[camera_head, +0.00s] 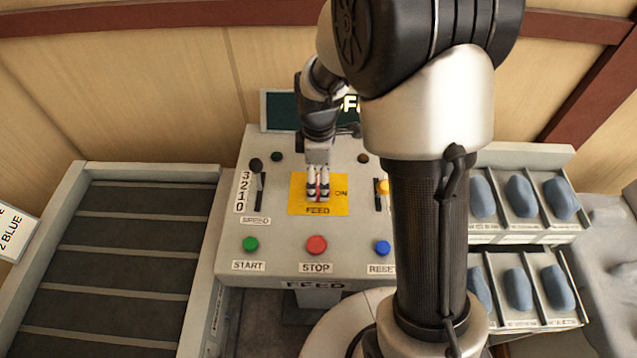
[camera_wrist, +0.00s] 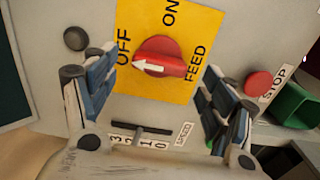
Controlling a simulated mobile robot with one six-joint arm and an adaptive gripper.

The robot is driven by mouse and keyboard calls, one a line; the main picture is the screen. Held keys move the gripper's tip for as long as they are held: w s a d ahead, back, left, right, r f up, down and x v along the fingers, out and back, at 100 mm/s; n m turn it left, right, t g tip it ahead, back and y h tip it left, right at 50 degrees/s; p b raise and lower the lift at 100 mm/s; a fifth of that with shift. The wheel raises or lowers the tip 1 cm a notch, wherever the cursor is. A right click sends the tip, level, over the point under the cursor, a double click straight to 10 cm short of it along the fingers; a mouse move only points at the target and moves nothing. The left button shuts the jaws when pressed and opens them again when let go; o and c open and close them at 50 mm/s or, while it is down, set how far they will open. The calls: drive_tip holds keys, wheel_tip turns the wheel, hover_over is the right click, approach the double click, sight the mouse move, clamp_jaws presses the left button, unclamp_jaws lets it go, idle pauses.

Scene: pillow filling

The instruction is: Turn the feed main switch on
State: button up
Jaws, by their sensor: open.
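The feed main switch is a red rotary knob (camera_wrist: 165,58) with a white arrow, on a yellow plate (camera_wrist: 190,88) marked OFF, ON and FEED. In the wrist view the arrow points left, beside the word OFF. My gripper (camera_wrist: 157,75) is open, with one finger on each side of the knob and visible gaps between. In the head view my gripper (camera_head: 318,192) points down over the yellow plate (camera_head: 338,205) and mostly hides the knob. I cannot tell how high the fingertips are above the panel.
The panel has a green START button (camera_head: 250,244), a red STOP button (camera_head: 316,245), a blue RESET button (camera_head: 382,248) and a speed lever (camera_head: 258,180). A dark screen (camera_head: 281,110) stands behind, partly hidden. A conveyor (camera_head: 125,250) is at left. Bins with blue pillows (camera_head: 518,197) are at right.

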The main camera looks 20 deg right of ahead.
drive_tip(key=shift+f, duration=1.35)
drive_tip(key=shift+c, duration=0.2)
drive_tip(key=c, duration=1)
